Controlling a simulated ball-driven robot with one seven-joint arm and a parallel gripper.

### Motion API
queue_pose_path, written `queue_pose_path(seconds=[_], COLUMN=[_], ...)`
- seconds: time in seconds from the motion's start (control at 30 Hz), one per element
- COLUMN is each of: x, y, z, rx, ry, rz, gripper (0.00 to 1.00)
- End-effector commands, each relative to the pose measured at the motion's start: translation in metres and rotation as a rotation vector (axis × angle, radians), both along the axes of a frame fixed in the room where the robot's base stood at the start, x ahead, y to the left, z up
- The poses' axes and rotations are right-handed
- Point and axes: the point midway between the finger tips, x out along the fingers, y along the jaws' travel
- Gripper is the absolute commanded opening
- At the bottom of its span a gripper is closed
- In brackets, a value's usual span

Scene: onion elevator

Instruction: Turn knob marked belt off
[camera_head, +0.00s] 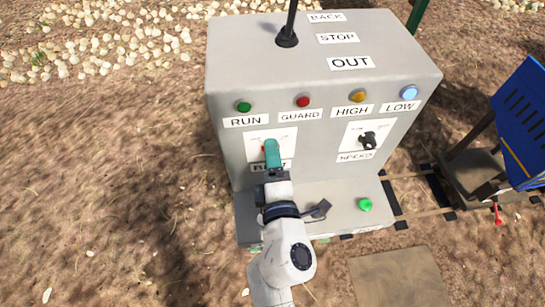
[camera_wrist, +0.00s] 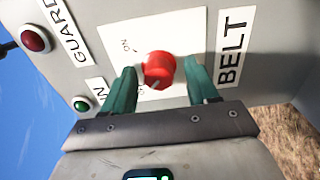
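The red belt knob (camera_wrist: 158,70) sits on a white plate (camera_wrist: 185,28) beside the BELT label (camera_wrist: 235,47) in the wrist view. The plate carries small position marks, one reading ON. A pale mark on the knob's lower edge faces down in this view. My gripper (camera_wrist: 163,72) is open, with one green finger on each side of the knob and a small gap showing on both sides. In the head view my gripper (camera_head: 271,150) is at the panel's left plate and hides most of the knob and part of the BELT label.
The grey control box (camera_head: 225,70) has green, red, orange and lit blue lamps (camera_head: 409,93) above the plates. A black speed knob (camera_head: 369,140) is to the right. A green button (camera_head: 365,205) is on the lower ledge. A blue cart (camera_head: 520,125) stands farther right.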

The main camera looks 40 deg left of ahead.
Motion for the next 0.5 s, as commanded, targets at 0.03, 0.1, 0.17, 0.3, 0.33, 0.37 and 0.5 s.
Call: queue_pose_path(seconds=[0.03, 0.1, 0.17, 0.3, 0.33, 0.37, 0.5], x=[0.000, 0.000, 0.000, -0.005, -0.007, -0.009, -0.025], y=[0.000, 0.000, 0.000, -0.006, -0.009, -0.012, -0.029], z=[0.000, 0.001, 0.001, 0.000, 0.001, 0.001, 0.001], rx=[0.001, 0.001, 0.001, 0.001, 0.001, 0.001, 0.000], ry=[-0.001, -0.001, 0.000, 0.002, 0.002, 0.002, 0.005], rz=[0.000, -0.001, -0.001, -0.001, -0.001, -0.001, -0.001], gripper=[0.58, 0.58, 0.58, 0.58, 0.58, 0.58, 0.58])
